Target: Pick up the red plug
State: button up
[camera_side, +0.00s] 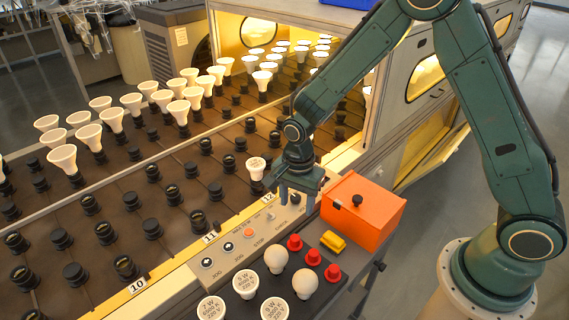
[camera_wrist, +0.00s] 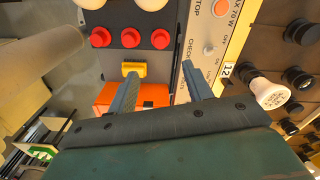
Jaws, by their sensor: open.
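Three red plugs stand in a row on the dark tray: one nearest the control strip (camera_side: 295,243), a middle one (camera_side: 313,257) and one at the tray's outer side (camera_side: 333,273). In the wrist view the same three line up near the top left (camera_wrist: 100,37), (camera_wrist: 130,37), (camera_wrist: 160,39). My gripper (camera_side: 297,198) is open and empty, above the control strip beside the orange box, apart from the plugs. In the wrist view its two fingers (camera_wrist: 160,70) point up toward the plug row, with the plugs beyond the tips and mostly to the left.
An orange box with a black knob (camera_side: 362,212) stands beside my gripper. A yellow block (camera_side: 333,241) sits between box and plugs. White bulbs (camera_side: 245,284) stand on the tray. A bulb (camera_side: 256,168) sits in a socket close to my gripper, among rows of black sockets.

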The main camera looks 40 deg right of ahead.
send_over(295, 238)
jog(key=shift+d+f, duration=0.1)
jog(key=shift+f, duration=4.2)
jog(key=shift+f, duration=2.55)
jog(key=c, duration=1)
jog(key=shift+r, duration=0.1)
jog(key=shift+c, duration=0.2)
notch_tip(295, 238, up, 20)
